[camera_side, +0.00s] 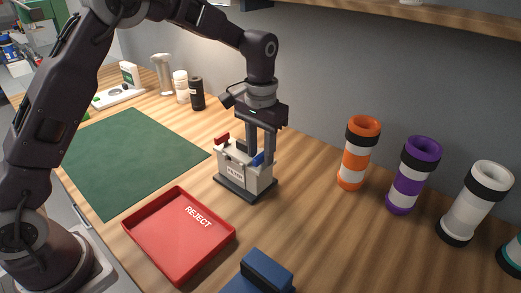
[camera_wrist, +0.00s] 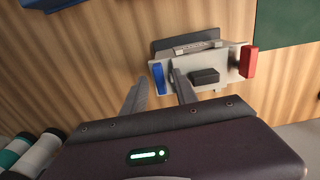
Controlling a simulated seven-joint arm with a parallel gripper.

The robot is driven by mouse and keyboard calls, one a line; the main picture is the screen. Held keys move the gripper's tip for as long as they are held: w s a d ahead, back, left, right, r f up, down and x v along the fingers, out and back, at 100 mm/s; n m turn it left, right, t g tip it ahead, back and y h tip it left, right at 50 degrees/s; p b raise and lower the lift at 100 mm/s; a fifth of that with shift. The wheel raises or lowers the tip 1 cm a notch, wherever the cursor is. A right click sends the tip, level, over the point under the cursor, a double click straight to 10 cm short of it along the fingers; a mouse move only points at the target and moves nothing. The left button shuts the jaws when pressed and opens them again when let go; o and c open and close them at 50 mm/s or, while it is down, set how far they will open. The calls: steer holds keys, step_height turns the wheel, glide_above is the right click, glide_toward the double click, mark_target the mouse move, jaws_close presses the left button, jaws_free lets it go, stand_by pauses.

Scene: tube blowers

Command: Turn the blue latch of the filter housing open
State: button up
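The filter housing (camera_side: 233,174) is a pale grey box with a label, standing on a dark base on the wooden bench. Its blue latch (camera_side: 257,159) is on the right side and a red latch (camera_side: 221,140) is on the left. In the wrist view the housing (camera_wrist: 217,76) shows from above, with the blue latch (camera_wrist: 158,78) at its left end and the red latch (camera_wrist: 248,61) at its right end. My gripper (camera_side: 260,150) points down over the blue-latch end. In the wrist view my gripper (camera_wrist: 157,74) is open, its fingers on either side of the blue latch; contact cannot be told.
A red REJECT tray (camera_side: 136,232) lies in front of the housing, with a blue object (camera_side: 262,272) to its right. Banded tubes, including orange (camera_side: 358,153) and purple (camera_side: 413,175), stand to the right. A green mat (camera_side: 130,160) covers the left; bottles stand at the back.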

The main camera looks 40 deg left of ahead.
mark_target(261, 155)
step_height(261, 155, up, 7)
steer(key=shift+r, duration=0.1)
stand_by(0.4)
steer(key=s+a+r+t, duration=0.2)
steer(key=s+r, duration=0.5)
steer(key=s, duration=0.1)
steer(key=s+a+f+t, duration=0.1)
steer(key=s+a+t, duration=0.1)
steer(key=s, duration=1.9)
steer(key=shift+s+t, duration=0.4)
steer(key=shift+t, duration=0.4)
